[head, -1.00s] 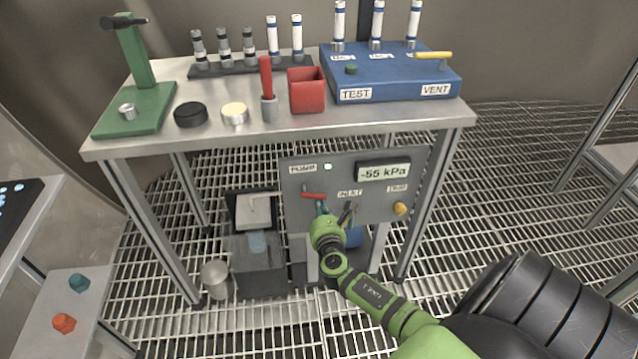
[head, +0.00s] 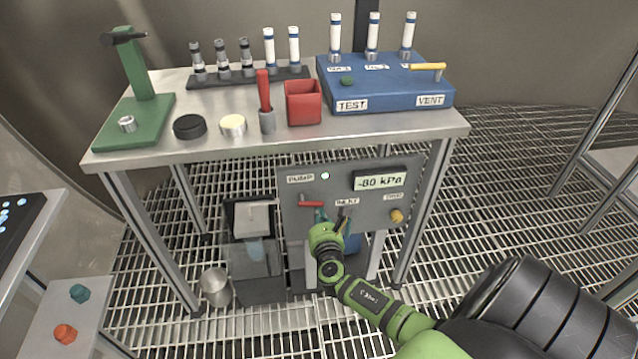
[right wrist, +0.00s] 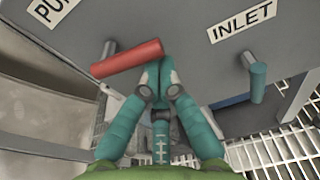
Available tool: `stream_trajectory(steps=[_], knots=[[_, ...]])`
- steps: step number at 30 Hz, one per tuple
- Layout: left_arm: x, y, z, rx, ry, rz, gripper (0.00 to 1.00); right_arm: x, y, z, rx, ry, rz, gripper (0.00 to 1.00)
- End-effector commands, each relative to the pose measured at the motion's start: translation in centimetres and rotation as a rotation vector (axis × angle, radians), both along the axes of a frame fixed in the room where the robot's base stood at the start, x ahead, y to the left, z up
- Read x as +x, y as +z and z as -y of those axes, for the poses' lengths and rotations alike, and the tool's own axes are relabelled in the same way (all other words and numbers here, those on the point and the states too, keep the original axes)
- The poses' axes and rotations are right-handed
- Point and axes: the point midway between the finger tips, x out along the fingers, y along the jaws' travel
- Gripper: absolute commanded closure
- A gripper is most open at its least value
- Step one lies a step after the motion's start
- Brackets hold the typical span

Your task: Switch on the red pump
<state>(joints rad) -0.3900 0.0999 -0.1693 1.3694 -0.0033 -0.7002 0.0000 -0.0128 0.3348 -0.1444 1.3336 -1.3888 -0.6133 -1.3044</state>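The grey pump panel (head: 350,240) hangs under the front of the steel table. The display (head: 380,182) reads -80 kPa. My right gripper (head: 320,214) is just below the handle's right end. In the right wrist view its teal fingertips (right wrist: 157,80) are together by the right end of the red handle (right wrist: 127,58). The handle does not appear clamped between them; contact is unclear. My left gripper is not in view.
An INLET lever (right wrist: 258,82) stands right of the red handle, and a yellow knob (head: 397,216) farther right. The tabletop holds a blue TEST/VENT box (head: 390,95), a red cup (head: 303,103) and a green stand (head: 130,125). A bin (head: 215,287) stands on the grating below.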

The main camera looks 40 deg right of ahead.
Motion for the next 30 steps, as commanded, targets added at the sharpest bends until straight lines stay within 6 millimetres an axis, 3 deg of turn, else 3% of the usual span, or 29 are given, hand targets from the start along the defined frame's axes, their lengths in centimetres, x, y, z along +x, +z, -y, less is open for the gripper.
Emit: stream_trajectory(steps=[30], knots=[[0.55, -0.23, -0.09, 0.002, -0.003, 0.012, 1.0, 0.04, 0.22, 0.07, -0.02, 0.0, -0.009, 1.0]])
